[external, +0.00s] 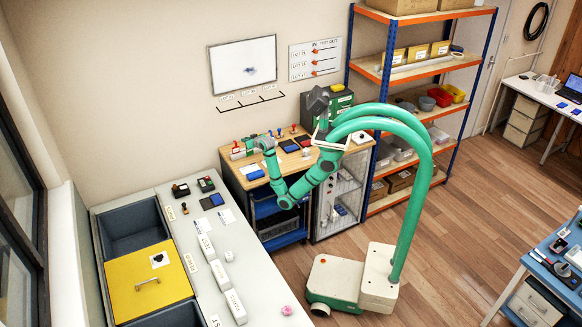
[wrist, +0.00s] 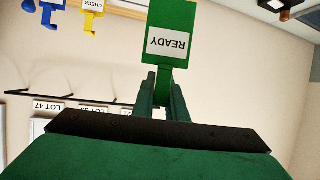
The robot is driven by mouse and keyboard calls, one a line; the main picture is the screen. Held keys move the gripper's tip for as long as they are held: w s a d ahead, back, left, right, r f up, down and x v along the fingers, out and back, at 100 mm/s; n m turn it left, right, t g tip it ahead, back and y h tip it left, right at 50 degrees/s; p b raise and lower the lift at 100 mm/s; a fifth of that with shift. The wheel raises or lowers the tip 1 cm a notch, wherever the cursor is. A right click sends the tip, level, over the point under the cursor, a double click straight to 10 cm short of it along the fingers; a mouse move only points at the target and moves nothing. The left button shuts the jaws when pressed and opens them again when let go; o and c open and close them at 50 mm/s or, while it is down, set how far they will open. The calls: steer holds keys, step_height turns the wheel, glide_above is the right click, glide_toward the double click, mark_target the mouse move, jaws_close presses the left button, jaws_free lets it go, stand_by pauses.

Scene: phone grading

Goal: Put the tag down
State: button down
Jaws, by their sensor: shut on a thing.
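My gripper (wrist: 166,75) is shut on a green tag (wrist: 171,15) in the wrist view. The tag has a white label reading READY, which appears upside down. The fingers hold its narrow lower stem, and it is clear of any surface in that view. In the external view my gripper (external: 262,144) is over the left back part of the wooden-topped bench (external: 236,178); the tag is too small to make out there. A yellow tag (wrist: 91,16) marked CHECK and a blue tag (wrist: 44,14) show upside down in the wrist view's top left.
Several small coloured pieces stand along the bench's back, with dark blue pads (external: 289,146) in front. A green box (external: 327,105) stands at the bench's right back. A hook rail (external: 251,101) is on the wall.

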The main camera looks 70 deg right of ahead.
steer(key=w+a+f+n+t+y, duration=0.1)
steer(key=a+f+n+y, duration=0.1)
steer(key=a, duration=0.8)
steer(key=w+a+f+n+t+y, duration=0.1)
steer(key=a, duration=0.9)
steer(key=s+a+f+n+y, duration=0.2)
steer(key=s+a+y, duration=0.15)
steer(key=a, duration=0.75)
steer(key=s+a+f+n+y, duration=0.2)
steer(key=s+a+n, duration=0.15)
steer(key=a, duration=0.75)
steer(key=s+a+f+n+y, duration=0.2)
steer(key=s+a, duration=0.6)
steer(key=a, duration=0.1)
steer(key=s+a+f+n+y, duration=0.1)
steer(key=s+a+f+y, duration=0.1)
steer(key=s+a, duration=0.55)
steer(key=s+a+f+n+g+y, duration=0.2)
steer(key=s+a, duration=0.3)
steer(key=s, duration=0.5)
steer(key=s+a+f+n+g+y, duration=0.2)
steer(key=s+a+n+y, duration=0.15)
steer(key=s, duration=0.65)
steer(key=w+a+f+m, duration=0.1)
steer(key=w+a+f, duration=0.4)
steer(key=a+f, duration=0.7)
steer(key=shift+w+a+f+t+h, duration=0.2)
steer(key=shift+a+f+t+h, duration=0.15)
steer(key=shift+a, duration=0.5)
